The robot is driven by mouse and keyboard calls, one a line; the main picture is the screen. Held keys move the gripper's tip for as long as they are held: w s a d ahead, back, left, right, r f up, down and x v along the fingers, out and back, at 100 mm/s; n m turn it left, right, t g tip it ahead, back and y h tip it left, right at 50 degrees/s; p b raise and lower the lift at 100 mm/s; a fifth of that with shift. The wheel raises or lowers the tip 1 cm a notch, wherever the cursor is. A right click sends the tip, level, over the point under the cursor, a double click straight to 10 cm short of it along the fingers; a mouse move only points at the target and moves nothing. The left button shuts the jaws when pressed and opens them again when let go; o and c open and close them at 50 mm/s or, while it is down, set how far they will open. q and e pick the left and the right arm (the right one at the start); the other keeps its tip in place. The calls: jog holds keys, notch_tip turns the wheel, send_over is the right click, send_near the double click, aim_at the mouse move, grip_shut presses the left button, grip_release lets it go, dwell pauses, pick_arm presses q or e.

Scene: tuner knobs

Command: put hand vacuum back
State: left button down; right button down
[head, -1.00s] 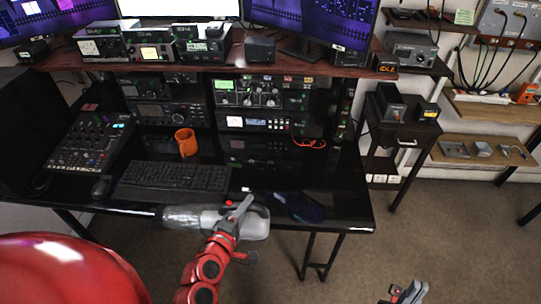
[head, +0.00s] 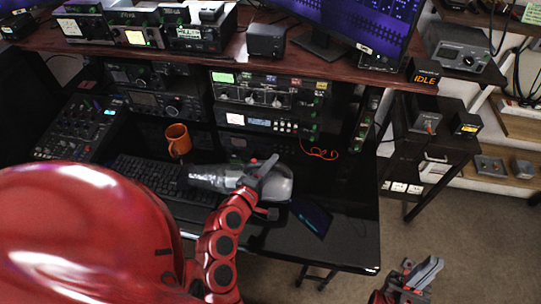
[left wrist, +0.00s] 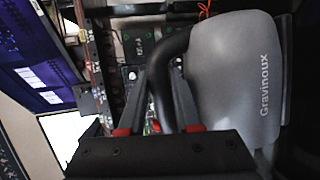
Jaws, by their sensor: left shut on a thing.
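The hand vacuum (head: 276,187) is grey with a clear, narrowing nozzle that points left. It is over the desk, with its nozzle above the keyboard. My left gripper (head: 262,172) is shut on its dark handle. In the left wrist view, the handle (left wrist: 160,85) runs between the fingers of my left gripper (left wrist: 165,105), and the grey body marked "Gravinoux" (left wrist: 235,80) is beside them. My right gripper (head: 418,276) is at the lower right over the floor, with its fingers seeming apart and nothing visible between them.
An orange mug (head: 178,139) stands behind the keyboard (head: 140,178). A dark flat item (head: 311,216) lies on the black desk (head: 350,225), right of the vacuum. Radio units line the back under the shelf (head: 350,62).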

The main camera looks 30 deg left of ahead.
pick_arm(q)
jog(key=shift+w+f, duration=0.1)
jog(key=shift+w, duration=0.15)
jog(key=shift+m+h, duration=0.3)
jog(key=shift+m, duration=0.2)
jog(key=d, duration=0.6)
jog(key=shift+s+d, duration=0.2)
jog(key=shift+d, duration=0.2)
jog(key=w+a+f+p, duration=0.1)
jog(key=w+f, duration=0.1)
jog(key=w, duration=0.5)
jog(key=w+a+f+p, duration=0.1)
jog(key=w+f+p, duration=0.1)
jog(key=w, duration=0.6)
jog(key=shift+w+a+f, duration=0.15)
jog(key=shift+a+f, duration=0.15)
jog(key=shift+f, duration=0.05)
jog(key=c, duration=0.6)
grip_release()
jog(key=shift+f, duration=0.1)
jog(key=shift+s, duration=0.2)
